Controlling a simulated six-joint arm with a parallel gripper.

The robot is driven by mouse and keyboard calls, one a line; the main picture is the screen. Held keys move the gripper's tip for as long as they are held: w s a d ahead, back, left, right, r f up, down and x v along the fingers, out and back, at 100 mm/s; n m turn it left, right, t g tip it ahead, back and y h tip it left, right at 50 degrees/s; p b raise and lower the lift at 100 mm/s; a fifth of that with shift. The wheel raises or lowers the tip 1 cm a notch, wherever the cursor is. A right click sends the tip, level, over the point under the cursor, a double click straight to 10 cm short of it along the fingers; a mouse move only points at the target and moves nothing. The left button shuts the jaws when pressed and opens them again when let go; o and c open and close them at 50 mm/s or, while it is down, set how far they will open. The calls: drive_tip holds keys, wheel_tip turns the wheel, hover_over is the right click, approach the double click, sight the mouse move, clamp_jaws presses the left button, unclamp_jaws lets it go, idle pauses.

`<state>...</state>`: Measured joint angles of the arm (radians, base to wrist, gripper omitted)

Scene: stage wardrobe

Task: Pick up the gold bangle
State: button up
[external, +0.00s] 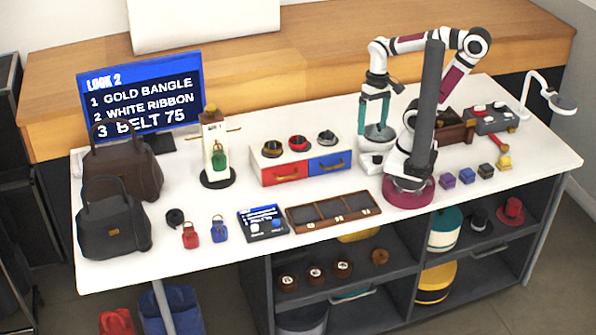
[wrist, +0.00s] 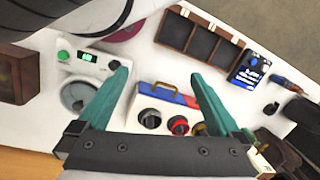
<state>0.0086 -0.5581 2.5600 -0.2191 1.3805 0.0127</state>
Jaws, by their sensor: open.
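My gripper (external: 375,127) is open and empty, held pointing down above the white scale-like device, right of the drawer box. Its two teal fingers also show spread in the wrist view (wrist: 160,75). The drawer box (external: 282,157) has a red and a blue drawer and three dark round holders on top. A gold-toned ring, likely the gold bangle (external: 272,148), is at the left holder; in the wrist view that holder is partly hidden by the right finger. The middle holder bears a red ring (external: 298,143). The right holder (external: 327,138) is dark; I cannot tell its details.
The white device (external: 370,161) with a green display stands below my gripper. A stand with a green bag (external: 213,140) is left of the box. A brown compartment tray (external: 333,212) lies in front. Bags and a blue screen (external: 140,95) occupy the left.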

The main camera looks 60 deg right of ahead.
drive_tip(key=n+t+h, duration=1)
drive_tip(key=n+h, duration=0.1)
drive_tip(key=n, duration=2.2)
approach(274, 146)
drive_tip(key=x, duration=0.9)
drive_tip(key=shift+w+d+f, duration=0.1)
drive_tip(key=shift+w+d, duration=0.15)
drive_tip(key=shift+w, duration=0.05)
drive_tip(key=c, duration=1.3)
